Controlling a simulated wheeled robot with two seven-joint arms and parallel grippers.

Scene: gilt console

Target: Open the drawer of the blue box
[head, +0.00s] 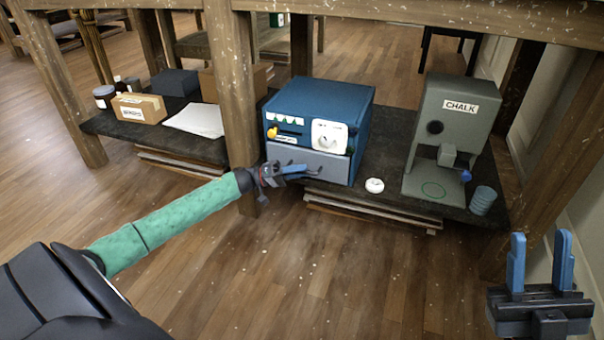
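The blue box (330,97) stands on the low dark shelf, behind and right of a wooden post. Its front has a yellow knob (272,132), a white round dial panel (329,136), and below them a grey drawer (335,168) that looks closed. My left gripper (303,170) is at the left part of the drawer front, its blue fingers pointing right, near the handle. I cannot tell whether the fingers touch or grip the handle. My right gripper (540,262) is at the lower right, its two blue fingers upright and apart, with nothing between them.
Left of the post are a cardboard box (139,108), jars and white paper (196,120). The floor in front is clear.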

